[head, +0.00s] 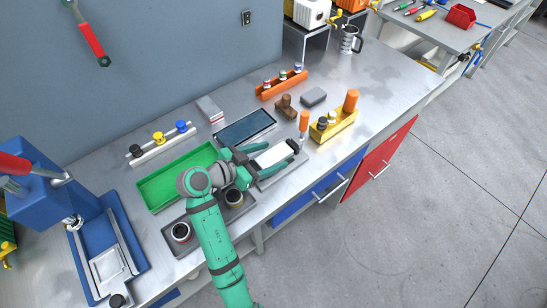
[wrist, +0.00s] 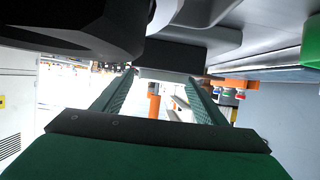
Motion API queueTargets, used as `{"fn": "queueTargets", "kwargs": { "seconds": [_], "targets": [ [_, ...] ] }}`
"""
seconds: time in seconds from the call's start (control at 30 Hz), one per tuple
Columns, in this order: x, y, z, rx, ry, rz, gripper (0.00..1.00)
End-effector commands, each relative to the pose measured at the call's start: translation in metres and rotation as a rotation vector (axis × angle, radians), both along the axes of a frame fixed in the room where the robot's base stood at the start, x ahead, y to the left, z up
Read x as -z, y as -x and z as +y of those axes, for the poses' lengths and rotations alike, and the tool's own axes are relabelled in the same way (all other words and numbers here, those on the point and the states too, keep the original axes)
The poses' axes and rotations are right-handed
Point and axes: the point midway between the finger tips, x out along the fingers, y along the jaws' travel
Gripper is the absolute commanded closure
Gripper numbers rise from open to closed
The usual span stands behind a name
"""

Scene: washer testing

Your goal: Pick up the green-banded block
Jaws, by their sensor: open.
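My gripper (head: 272,153) is open above a pale tray in the middle of the bench. In the wrist view its two fingers (wrist: 160,78) stand apart. A dark grey block-like shape (wrist: 165,72) shows beyond the fingertips there, and I cannot tell whether it lies between them. I cannot make out a green band on any block for sure. Small pieces with coloured bands stand in an orange rack (head: 279,84) at the back; the rack also shows in the wrist view (wrist: 240,83). A grey block (head: 313,97) and a layered red-and-grey block (head: 210,109) lie on the bench.
A green tray (head: 156,185) and a dark tray with cups lie near my arm. A blue press (head: 45,185) stands at left. A yellow holder (head: 335,126), an orange-handled tool (head: 304,122) and a brown piece (head: 286,106) are at right. The bench's right end has bare metal.

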Motion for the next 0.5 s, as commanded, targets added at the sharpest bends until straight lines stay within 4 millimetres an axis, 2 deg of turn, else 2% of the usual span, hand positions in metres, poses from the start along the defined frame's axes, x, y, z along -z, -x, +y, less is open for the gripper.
{"fn": "queueTargets", "kwargs": {
  "seconds": [0.1, 0.3, 0.37, 0.5],
  "targets": [
    [-0.0002, 0.0001, 0.0001, 0.0, 0.0, 0.0, 0.34],
    [-0.0003, 0.0002, 0.0003, 0.0, 0.0, 0.0, 0.82],
    [-0.0004, 0.0003, 0.0004, 0.0, 0.0, 0.0, 0.95],
    [-0.0013, 0.0002, 0.0006, -0.001, 0.001, -0.002, 0.95]
  ]
}}
